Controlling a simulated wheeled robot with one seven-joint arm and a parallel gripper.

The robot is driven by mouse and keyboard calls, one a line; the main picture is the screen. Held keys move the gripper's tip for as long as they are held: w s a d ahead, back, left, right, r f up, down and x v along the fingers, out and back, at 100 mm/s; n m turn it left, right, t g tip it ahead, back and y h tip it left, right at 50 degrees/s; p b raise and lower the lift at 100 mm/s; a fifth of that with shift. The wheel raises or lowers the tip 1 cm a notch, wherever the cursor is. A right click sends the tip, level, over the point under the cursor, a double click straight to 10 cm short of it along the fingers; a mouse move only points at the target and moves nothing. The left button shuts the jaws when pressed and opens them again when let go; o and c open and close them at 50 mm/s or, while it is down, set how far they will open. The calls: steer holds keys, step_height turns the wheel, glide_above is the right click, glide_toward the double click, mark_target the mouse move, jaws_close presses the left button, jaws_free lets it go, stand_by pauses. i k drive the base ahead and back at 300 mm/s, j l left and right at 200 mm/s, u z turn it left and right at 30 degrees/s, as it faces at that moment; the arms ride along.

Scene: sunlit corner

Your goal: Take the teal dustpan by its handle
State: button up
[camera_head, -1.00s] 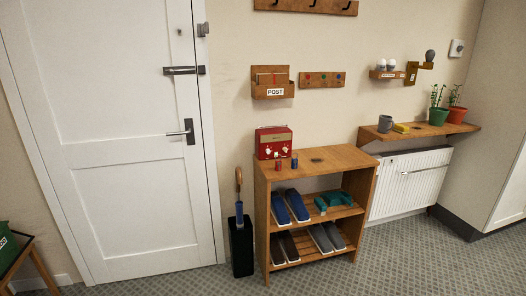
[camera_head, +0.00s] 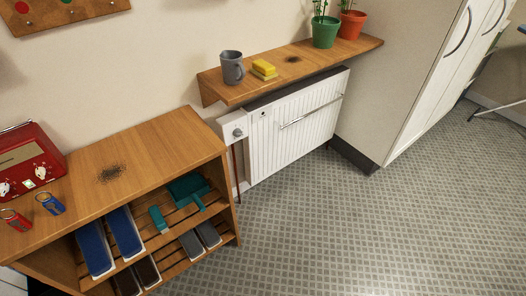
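The teal dustpan (camera_head: 186,187) lies on the upper slatted shelf of the wooden shoe rack (camera_head: 165,142), at its right end. The rack's top board hangs over the shelf. My gripper is not in view.
Blue shoes (camera_head: 108,242) share the upper shelf to the left; dark and grey shoes sit below. A red radio (camera_head: 28,163) and two key tags stand on top. A wall shelf (camera_head: 290,72) holds a grey mug, yellow sponge and plants above the radiator (camera_head: 298,120). The patterned floor (camera_head: 330,225) is clear.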

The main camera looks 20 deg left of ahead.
mark_target(187, 189)
steer(key=i+l+z, duration=0.1)
steer(key=i+z, duration=0.15)
steer(key=i, duration=0.8)
steer(key=i+j+z, duration=0.2)
steer(key=i, duration=0.8)
steer(key=i+l+u, duration=0.15)
steer(key=i+u, duration=0.25)
steer(key=i, duration=0.15)
steer(key=i+l+u, duration=0.4)
steer(key=i+u, duration=0.1)
steer(key=u, duration=3.6)
